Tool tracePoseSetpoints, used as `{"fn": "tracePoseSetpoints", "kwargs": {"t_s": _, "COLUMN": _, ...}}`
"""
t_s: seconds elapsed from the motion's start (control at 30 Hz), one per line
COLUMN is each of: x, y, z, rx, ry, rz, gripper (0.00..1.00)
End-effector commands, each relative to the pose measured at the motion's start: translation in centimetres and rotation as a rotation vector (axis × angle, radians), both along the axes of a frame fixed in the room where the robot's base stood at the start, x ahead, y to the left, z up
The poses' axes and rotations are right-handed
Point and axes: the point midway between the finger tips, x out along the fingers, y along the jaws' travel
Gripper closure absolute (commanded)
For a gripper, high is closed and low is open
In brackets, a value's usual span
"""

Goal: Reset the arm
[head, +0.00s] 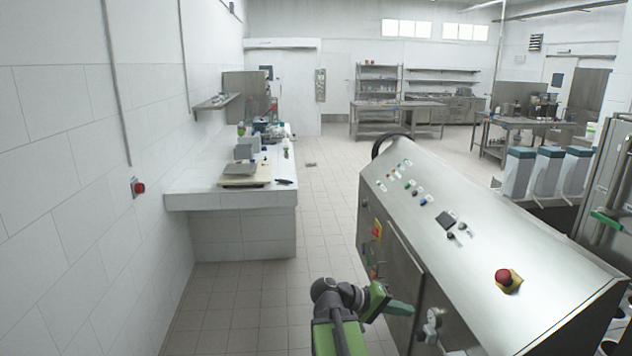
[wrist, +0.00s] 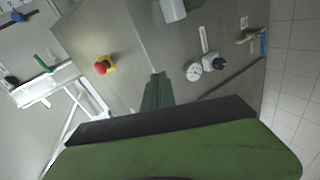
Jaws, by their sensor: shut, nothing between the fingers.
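My gripper (head: 402,308) is at the bottom middle of the head view, in front of the steel machine's side (head: 405,270). In the wrist view its green fingers (wrist: 158,90) are together and hold nothing. My green and black arm (head: 338,318) is folded low beside the machine. I cannot tell whether the fingertips touch the panel or stay just apart from it.
The machine's sloped top has buttons and a red emergency stop (head: 507,280). A tiled counter (head: 230,200) stands left. The floor aisle (head: 325,190) between is clear.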

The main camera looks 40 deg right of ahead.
Motion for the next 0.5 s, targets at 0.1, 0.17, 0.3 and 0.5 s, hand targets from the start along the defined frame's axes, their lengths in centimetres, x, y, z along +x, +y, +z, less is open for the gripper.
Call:
{"fn": "tracePoseSetpoints", "kwargs": {"t_s": 0.1, "x": 6.7, "y": 8.0, "z": -3.3, "rx": 0.148, "ry": -0.05, "rz": 0.155, "gripper": 1.0}}
{"fn": "tracePoseSetpoints", "kwargs": {"t_s": 0.17, "x": 9.3, "y": 12.3, "z": -4.9, "rx": 0.232, "ry": -0.069, "rz": 0.224, "gripper": 1.0}}
{"fn": "tracePoseSetpoints", "kwargs": {"t_s": 0.3, "x": 13.7, "y": 23.2, "z": -8.7, "rx": 0.453, "ry": -0.097, "rz": 0.376, "gripper": 1.0}}
{"fn": "tracePoseSetpoints", "kwargs": {"t_s": 0.5, "x": 15.4, "y": 37.8, "z": -13.0, "rx": 0.841, "ry": -0.122, "rz": 0.51, "gripper": 1.0}}
